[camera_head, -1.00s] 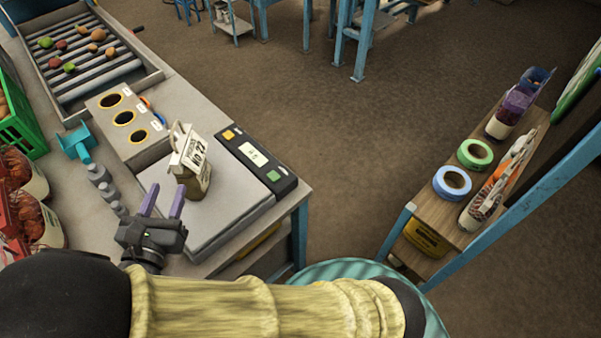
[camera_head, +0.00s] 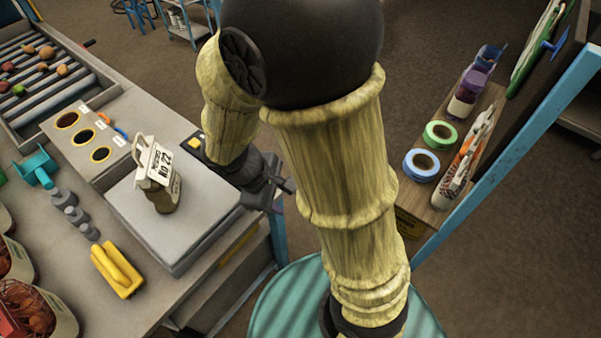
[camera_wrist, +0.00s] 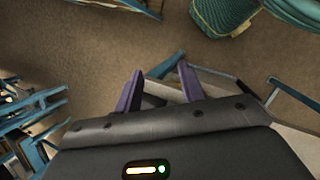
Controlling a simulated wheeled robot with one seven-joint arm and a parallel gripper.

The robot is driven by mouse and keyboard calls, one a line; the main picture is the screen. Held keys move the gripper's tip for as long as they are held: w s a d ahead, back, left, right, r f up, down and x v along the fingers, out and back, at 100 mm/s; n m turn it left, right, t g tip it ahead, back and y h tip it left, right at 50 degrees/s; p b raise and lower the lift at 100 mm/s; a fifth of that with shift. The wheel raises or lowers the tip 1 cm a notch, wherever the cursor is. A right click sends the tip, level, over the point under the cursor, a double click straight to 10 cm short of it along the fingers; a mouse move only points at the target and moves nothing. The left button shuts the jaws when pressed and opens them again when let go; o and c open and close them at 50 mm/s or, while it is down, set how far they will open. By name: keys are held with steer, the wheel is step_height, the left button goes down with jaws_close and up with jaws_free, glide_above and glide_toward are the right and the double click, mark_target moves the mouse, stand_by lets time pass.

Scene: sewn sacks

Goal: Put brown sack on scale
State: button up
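A brown sack (camera_head: 165,195) with a white label reading No 22 and a folded, pale top stands upright on the grey plate of the scale (camera_head: 205,225). Nothing is holding it. My gripper (camera_head: 280,193) is to the right of the sack, past the right edge of the scale, and apart from both.
A yellow-handled tool (camera_head: 118,270), grey weights (camera_head: 75,215) and a teal scoop (camera_head: 37,167) lie left of the scale. A roller tray with fruit (camera_head: 40,85) is behind.

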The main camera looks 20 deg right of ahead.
steer(key=w+d+r+m+t+y, duration=0.1)
steer(key=d+r+m+t+y, duration=0.1)
steer(key=m, duration=0.9)
steer(key=d+r+y, duration=0.1)
steer(key=d+y, duration=0.1)
steer(key=d, duration=0.1)
steer(key=shift+w+d+r+t, duration=0.15)
steer(key=shift+d+t, duration=0.15)
